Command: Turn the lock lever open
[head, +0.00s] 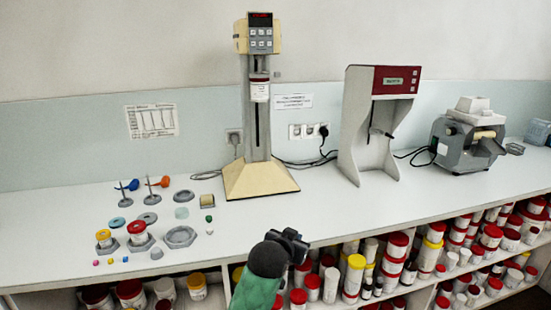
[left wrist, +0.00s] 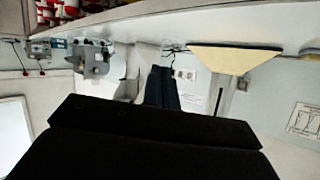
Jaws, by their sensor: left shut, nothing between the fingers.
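A grey-white mixer stand (head: 354,130) with a dark red front panel (head: 397,80) stands on the counter right of centre. A thin dark lever (head: 381,133) shows under its head; I cannot tell which way it is locked. My left gripper (head: 291,243) is shut and empty, low at the counter's front edge, well in front of the stand and apart from it. In the left wrist view the scene is upside down. My dark fingers (left wrist: 162,88) overlap the stand's area there, and the lever cannot be made out. My right gripper is not in view.
A tall machine with a cream base (head: 262,180) stands left of the stand, and a grey roller mill (head: 468,143) stands right. Jars and small parts, including a grey hexagonal dish (head: 181,237), lie at left. Shelves of red-lidded jars (head: 397,245) are below. The counter's middle (head: 345,215) is clear.

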